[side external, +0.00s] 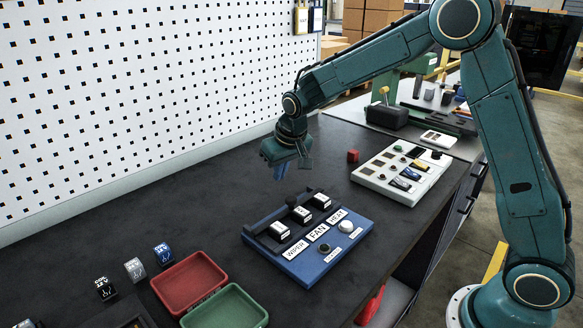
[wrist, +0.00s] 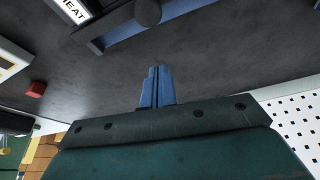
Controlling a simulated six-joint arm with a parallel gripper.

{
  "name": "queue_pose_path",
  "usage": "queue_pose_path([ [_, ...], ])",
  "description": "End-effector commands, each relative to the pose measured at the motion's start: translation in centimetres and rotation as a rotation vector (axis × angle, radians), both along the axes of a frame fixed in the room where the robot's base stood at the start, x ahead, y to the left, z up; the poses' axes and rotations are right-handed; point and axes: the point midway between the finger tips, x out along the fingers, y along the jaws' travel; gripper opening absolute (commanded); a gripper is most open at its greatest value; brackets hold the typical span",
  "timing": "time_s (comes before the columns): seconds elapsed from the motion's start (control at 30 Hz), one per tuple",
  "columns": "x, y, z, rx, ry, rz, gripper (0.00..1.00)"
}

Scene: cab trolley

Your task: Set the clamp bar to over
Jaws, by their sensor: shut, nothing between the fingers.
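A blue panel (side external: 327,252) lies on the dark bench, with three black-and-white switches labelled WIPER, FAN and HEAT. A dark bar (side external: 265,221) runs along the panel's far-left long side, behind the switches; it looks like the clamp bar, but its exact setting is hard to tell. In the wrist view, part of the panel (wrist: 185,8) shows at the top, with a dark round knob (wrist: 148,12) and the HEAT label. My gripper (side external: 281,173) is above the bench beyond the panel, apart from it. Its blue fingers (wrist: 157,75) are together and empty.
A white control box (side external: 380,187) and a small red block (side external: 353,156) are right of my gripper. A white pegboard (side external: 130,100) rises behind the bench.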

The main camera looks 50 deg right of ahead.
Motion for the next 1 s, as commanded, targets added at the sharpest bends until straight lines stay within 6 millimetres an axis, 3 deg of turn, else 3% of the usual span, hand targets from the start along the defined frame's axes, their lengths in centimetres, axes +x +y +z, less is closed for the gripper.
queue_pose_path([
  [0.3,-1.6,0.3,4.6,0.000,-0.003,0.001,0.00],
  [0.5,-2.3,0.4,6.5,-0.001,-0.002,0.001,0.00],
  [1.0,-2.6,0.4,7.0,0.000,-0.001,0.001,0.00],
])
